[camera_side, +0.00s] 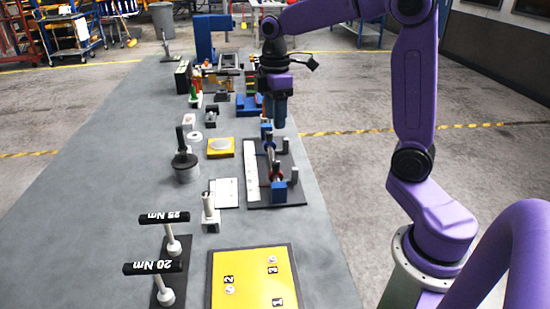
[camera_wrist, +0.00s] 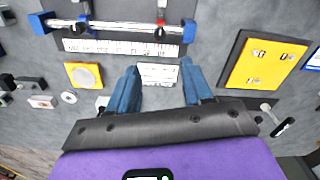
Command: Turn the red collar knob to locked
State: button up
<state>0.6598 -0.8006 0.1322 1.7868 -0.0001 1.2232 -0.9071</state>
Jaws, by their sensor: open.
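The red collar knob (camera_side: 277,174) sits around a metal rail, close to the near blue end block (camera_side: 279,192). In the wrist view the red collar (camera_wrist: 160,34) is at the top, near the right-hand blue block (camera_wrist: 188,31). The rail (camera_wrist: 120,27) is mounted on a dark board beside a white scale strip (camera_side: 251,170). My gripper (camera_side: 278,122) hangs above the far part of that board. The collar's lock markings are too small to read.
A yellow numbered plate (camera_side: 250,279) and two black-handled torque tools (camera_side: 164,217) stand at the front. A white card (camera_side: 224,193), a yellow plate with a disc (camera_side: 220,147) and a dark-topped cylinder (camera_side: 186,168) lie left of the board. Grey table is clear at far left.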

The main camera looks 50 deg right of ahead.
aim_at(275, 162)
notch_tip(275, 162, down, 13)
jog(key=shift+f, duration=0.15)
dwell(0.4)
grip_shut()
